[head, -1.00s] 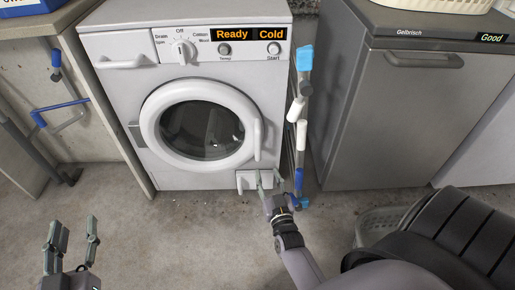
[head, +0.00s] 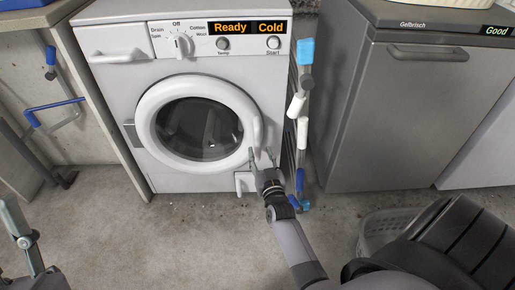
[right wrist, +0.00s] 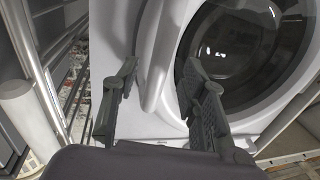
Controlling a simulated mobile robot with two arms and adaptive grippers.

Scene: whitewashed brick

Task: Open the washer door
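The washer (head: 95,110) stands with its round white door (head: 150,105) shut. The door's dark glass (head: 200,130) shows in the middle. The curved white door handle (head: 257,132) is on the door's right side. My right gripper (head: 261,152) is at the lower end of the handle, fingers pointing at the washer. In the right wrist view it is open (right wrist: 157,80), with the handle (right wrist: 160,50) between its spread fingers; I cannot tell if they touch it. My left gripper (head: 20,235) is partly cut off at the lower left, away from the washer.
A drying rack (head: 299,120) stands folded just right of the washer, close to my right arm. A grey appliance (head: 405,110) is further right. A grey basket (head: 375,232) lies on the floor at right. The floor before the washer is clear at left.

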